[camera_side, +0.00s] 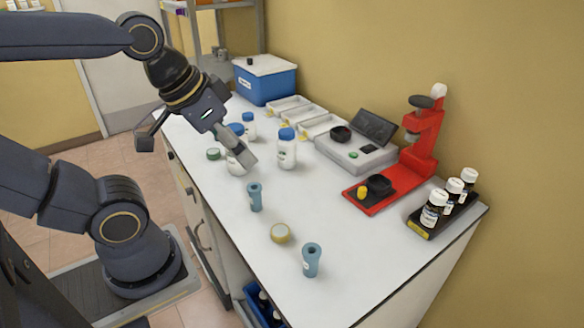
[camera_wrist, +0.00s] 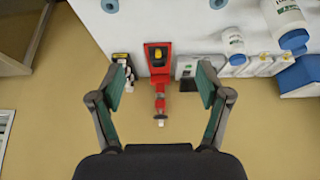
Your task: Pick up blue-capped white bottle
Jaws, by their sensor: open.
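Three white bottles with blue caps stand on the bench in the side view. One (camera_side: 287,153) stands clear in the middle, one (camera_side: 248,128) is farther back, and one (camera_side: 233,166) is partly hidden behind a finger of my gripper. My gripper (camera_side: 198,152) is tilted above the bench's left edge, its fingers wide apart. In the wrist view my gripper (camera_wrist: 162,86) is open, with nothing between its fingers. Blue-capped bottles show at the right there, a large one (camera_wrist: 284,16) and a smaller one (camera_wrist: 233,41), both outside the fingers.
A blue box (camera_side: 265,82), white trays (camera_side: 290,107), a scale-like device (camera_side: 355,153), a red stand (camera_side: 418,150) and a dark-bottle rack (camera_side: 426,222) line the wall. The front bench is mostly clear.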

